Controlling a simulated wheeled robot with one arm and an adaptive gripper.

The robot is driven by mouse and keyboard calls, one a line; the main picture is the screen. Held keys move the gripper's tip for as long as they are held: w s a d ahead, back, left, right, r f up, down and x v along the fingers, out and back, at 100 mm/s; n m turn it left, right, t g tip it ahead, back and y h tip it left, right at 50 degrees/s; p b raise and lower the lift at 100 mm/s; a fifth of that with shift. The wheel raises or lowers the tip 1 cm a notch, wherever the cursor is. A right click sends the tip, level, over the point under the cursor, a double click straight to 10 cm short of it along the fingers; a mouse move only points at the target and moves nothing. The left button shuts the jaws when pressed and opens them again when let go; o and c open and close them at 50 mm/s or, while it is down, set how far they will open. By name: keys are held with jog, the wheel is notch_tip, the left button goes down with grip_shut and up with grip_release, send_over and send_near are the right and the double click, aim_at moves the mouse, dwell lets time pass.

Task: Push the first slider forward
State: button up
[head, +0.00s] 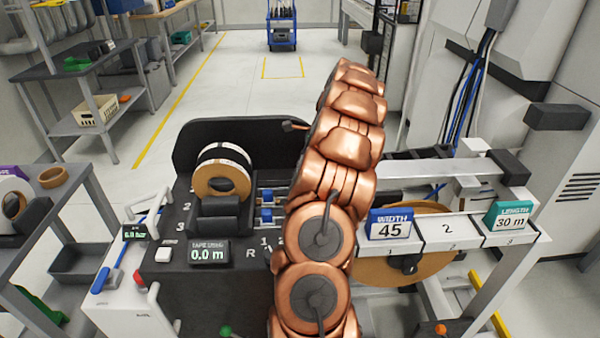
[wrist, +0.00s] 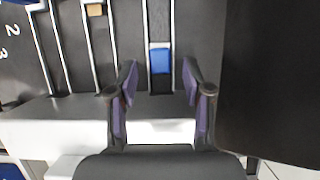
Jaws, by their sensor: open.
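A blue slider with a pale edge (wrist: 160,60) sits in a slot between two pale rails in the wrist view. My gripper (wrist: 159,76) is open, with one dark, purple-padded finger on each side of that slot. The slider lies between the fingertips or just beyond them, with gaps on both sides; I cannot tell if the heights match. No number shows beside this slider. In the head view, blue sliders (head: 267,196) show on the machine left of my copper-coloured arm, which hides the gripper.
A tan block (wrist: 95,9) sits in a neighbouring slot. A tape roll (head: 222,178) stands on the dark machine top beside a display reading 0.0 m (head: 209,253). Signs for width 45 (head: 390,226) and length 30 m (head: 509,219) stand right of my arm.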

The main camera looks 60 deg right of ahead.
jog(key=v, duration=0.9)
dwell(0.5)
jog(key=w+a+r+n+g+y+p, duration=0.1)
jog(key=w+a+r+n, duration=0.25)
jog(key=a, duration=0.45)
jog(key=w+a+r+n+p, duration=0.1)
jog(key=w+a+r+n, duration=0.2)
jog(key=a, duration=0.6)
jog(key=s+a+r+n+g+p, duration=0.15)
jog(key=a+n, duration=0.65)
jog(key=a, duration=1)
jog(key=s+a+n+g+h+p, duration=0.1)
jog(key=s+a+n+g+h, duration=0.1)
jog(key=s+a+n, duration=0.7)
jog(key=s+a+f+n+h+p, duration=0.1)
jog(key=s+a+f+n, duration=0.1)
jog(key=s, duration=0.5)
jog(key=s+a+f+n, duration=0.2)
jog(key=s+a, duration=0.2)
jog(key=s, duration=0.4)
jog(key=shift+f+n+g+h+p, duration=0.2)
jog(key=shift+n+g+h+p, duration=0.15)
jog(key=shift+g+h+p, duration=0.1)
